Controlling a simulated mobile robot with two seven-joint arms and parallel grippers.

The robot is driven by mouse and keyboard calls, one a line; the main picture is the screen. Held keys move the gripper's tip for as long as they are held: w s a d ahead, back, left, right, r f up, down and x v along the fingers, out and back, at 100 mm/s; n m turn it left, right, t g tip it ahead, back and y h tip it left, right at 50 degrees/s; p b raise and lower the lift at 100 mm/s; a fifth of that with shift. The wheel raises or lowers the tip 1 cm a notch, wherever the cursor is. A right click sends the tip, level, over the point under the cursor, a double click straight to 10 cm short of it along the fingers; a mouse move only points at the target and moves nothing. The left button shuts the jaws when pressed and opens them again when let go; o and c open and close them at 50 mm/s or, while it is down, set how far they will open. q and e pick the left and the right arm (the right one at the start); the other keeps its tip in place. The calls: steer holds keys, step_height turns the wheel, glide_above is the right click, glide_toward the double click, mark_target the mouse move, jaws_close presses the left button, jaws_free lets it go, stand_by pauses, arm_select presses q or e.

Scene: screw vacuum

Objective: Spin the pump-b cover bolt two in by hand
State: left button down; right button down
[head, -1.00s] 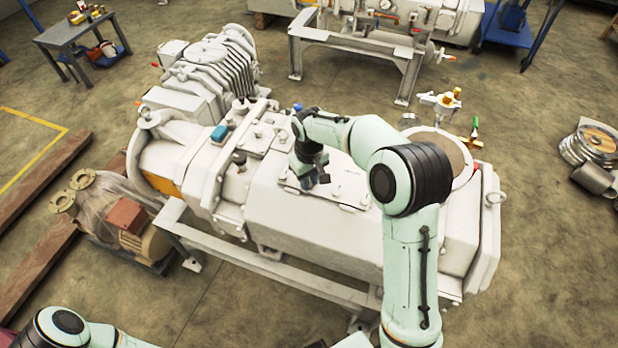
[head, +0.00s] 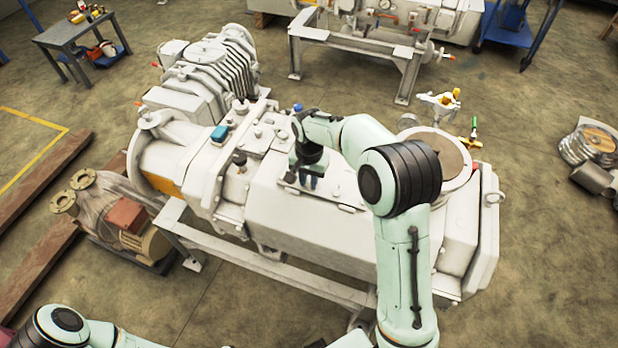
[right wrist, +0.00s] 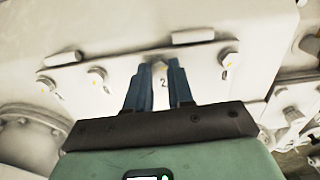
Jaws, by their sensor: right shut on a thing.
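My right gripper (head: 308,183) points down at the pale cover plate (head: 345,190) on top of the big white pump (head: 300,225). In the right wrist view, its two dark blue fingers (right wrist: 158,85) are shut on a small pale bolt (right wrist: 159,68) at the plate's edge, beside a mark "2". The fingers hide most of the bolt, so I cannot tell how deep it sits. Other bolt heads show on the plate, one at the left (right wrist: 97,77) and one at the right (right wrist: 228,59). My left gripper is out of view; only part of that arm shows at lower left.
A blue-capped fitting (head: 219,133) and a dark knob (head: 239,159) stand left of the gripper. A round opening (head: 445,158) and brass valves (head: 474,142) are at the pump's right end. A motor (head: 125,220) lies at left. The floor in front is clear.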

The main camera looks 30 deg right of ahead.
mark_target(309, 184)
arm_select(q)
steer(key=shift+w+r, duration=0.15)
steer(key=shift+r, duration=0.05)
arm_select(e)
steer(key=shift+w+r+m, duration=0.15)
steer(key=shift+r+m, duration=0.05)
steer(key=shift+m, duration=1.3)
steer(key=c, duration=1)
jaws_free()
steer(key=shift+f, duration=0.1)
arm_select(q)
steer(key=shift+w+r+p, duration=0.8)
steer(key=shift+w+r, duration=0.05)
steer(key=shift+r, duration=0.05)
arm_select(e)
step_height(309, 184, up, 13)
steer(key=shift+r, duration=0.2)
